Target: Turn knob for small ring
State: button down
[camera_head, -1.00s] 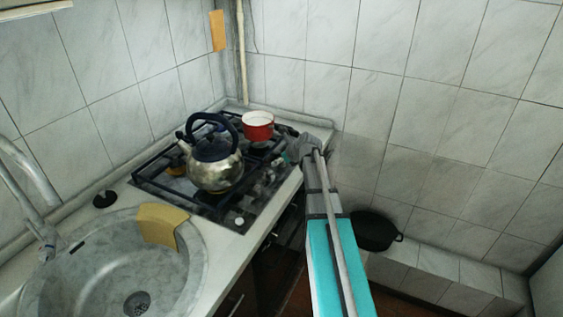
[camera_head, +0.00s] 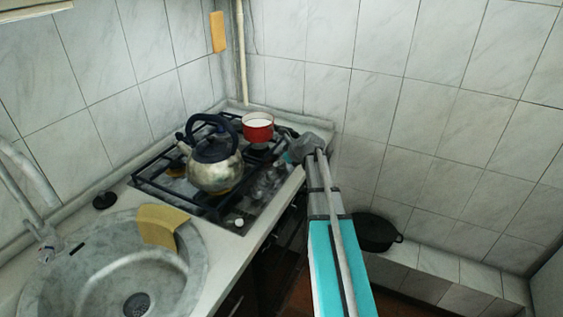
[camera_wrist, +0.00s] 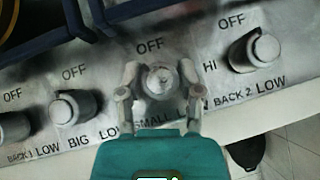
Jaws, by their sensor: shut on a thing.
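The small ring's knob (camera_wrist: 160,80) is a round silver knob on the steel control panel, between the words OFF above and SMALL below. In the wrist view my gripper (camera_wrist: 158,90) has one grey finger on each side of this knob and is shut on it. The fingers and the teal gripper body cover part of the SMALL label. In the head view my arm's end is at the right side of the stove (camera_head: 195,195), and the knob cannot be made out there.
The BIG knob (camera_wrist: 75,106) is to the left and the BACK 2 knob (camera_wrist: 254,50) to the right. A kettle (camera_head: 214,172) and a red pot (camera_head: 258,127) stand on the stove. A black pot (camera_head: 373,232) is low at the right. A sink (camera_head: 110,265) is at left.

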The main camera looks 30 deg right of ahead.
jog(key=shift+n+g+y, duration=0.3)
jog(key=shift+n+y, duration=0.3)
jog(key=shift+n, duration=0.3)
jog(key=shift+c, duration=1.3)
grip_release()
jog(key=shift+m, duration=0.3)
jog(key=shift+m+t+h, duration=0.5)
jog(key=shift+m+h, duration=0.5)
jog(key=shift+m, duration=0.1)
jog(key=shift+s+r, duration=0.15)
jog(key=shift+r, duration=0.05)
jog(key=p+v, duration=0.9)
jog(key=v, duration=0.4)
jog(key=shift+p, duration=0.4)
